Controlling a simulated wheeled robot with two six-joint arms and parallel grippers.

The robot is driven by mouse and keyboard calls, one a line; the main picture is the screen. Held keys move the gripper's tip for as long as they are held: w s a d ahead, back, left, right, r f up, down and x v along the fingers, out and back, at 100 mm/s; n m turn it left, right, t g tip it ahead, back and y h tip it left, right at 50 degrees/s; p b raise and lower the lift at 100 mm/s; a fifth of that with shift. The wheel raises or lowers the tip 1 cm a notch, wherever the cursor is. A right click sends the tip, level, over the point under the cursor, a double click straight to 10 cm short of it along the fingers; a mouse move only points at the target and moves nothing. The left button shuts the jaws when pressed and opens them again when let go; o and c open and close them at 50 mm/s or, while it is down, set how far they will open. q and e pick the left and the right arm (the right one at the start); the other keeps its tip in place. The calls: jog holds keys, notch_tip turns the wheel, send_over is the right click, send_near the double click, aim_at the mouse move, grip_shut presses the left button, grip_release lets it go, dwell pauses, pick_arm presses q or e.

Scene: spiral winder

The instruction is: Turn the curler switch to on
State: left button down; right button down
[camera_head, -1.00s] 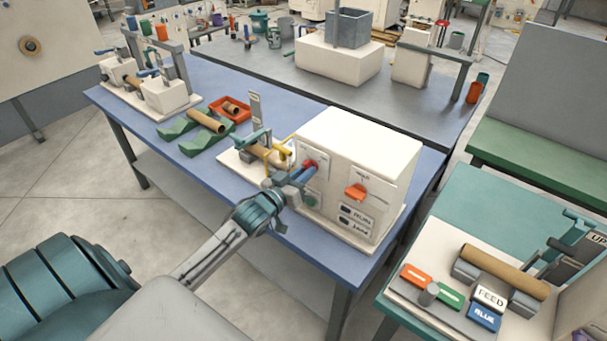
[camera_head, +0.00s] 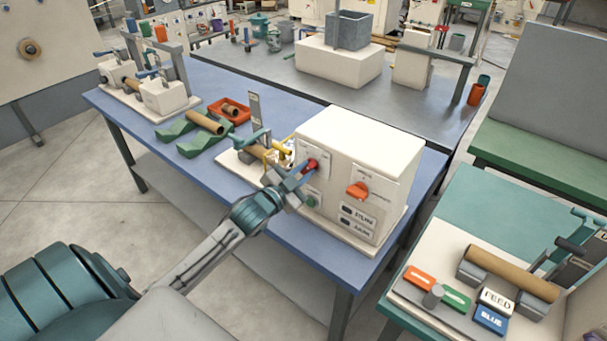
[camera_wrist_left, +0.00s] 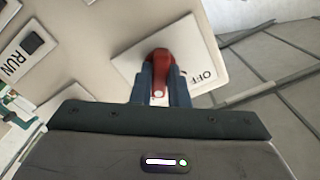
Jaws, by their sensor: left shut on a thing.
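The curler machine (camera_head: 355,145) is a white box on the blue table. A red switch (camera_head: 311,164) sits on its front panel, and it also shows in the left wrist view (camera_wrist_left: 160,66) over a white plate lettered "OFF" (camera_wrist_left: 206,72). My left gripper (camera_head: 304,172) reaches the panel with its blue fingers on either side of the red switch. In the left wrist view the fingers (camera_wrist_left: 160,84) are shut on the switch lever, partly hiding it. The lettering beside the lever is partly covered. My right gripper is not in view.
An orange knob (camera_head: 357,190) and dark label plates (camera_head: 356,217) are on the same machine face. A roller with yellow parts (camera_head: 274,154) stands left of the box. Green cradles with a brown tube (camera_head: 205,123) lie further left. A teal table (camera_head: 510,200) stands at right.

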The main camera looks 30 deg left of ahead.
pick_arm(q)
jog(key=shift+m, duration=0.6)
jog(key=c, duration=1.4)
grip_release()
jog(key=shift+s, duration=0.1)
jog(key=s+b, duration=0.3)
jog(key=s, duration=0.7)
jog(key=shift+s+a, duration=0.3)
jog(key=shift+a, duration=0.15)
jog(key=shift+f, duration=0.1)
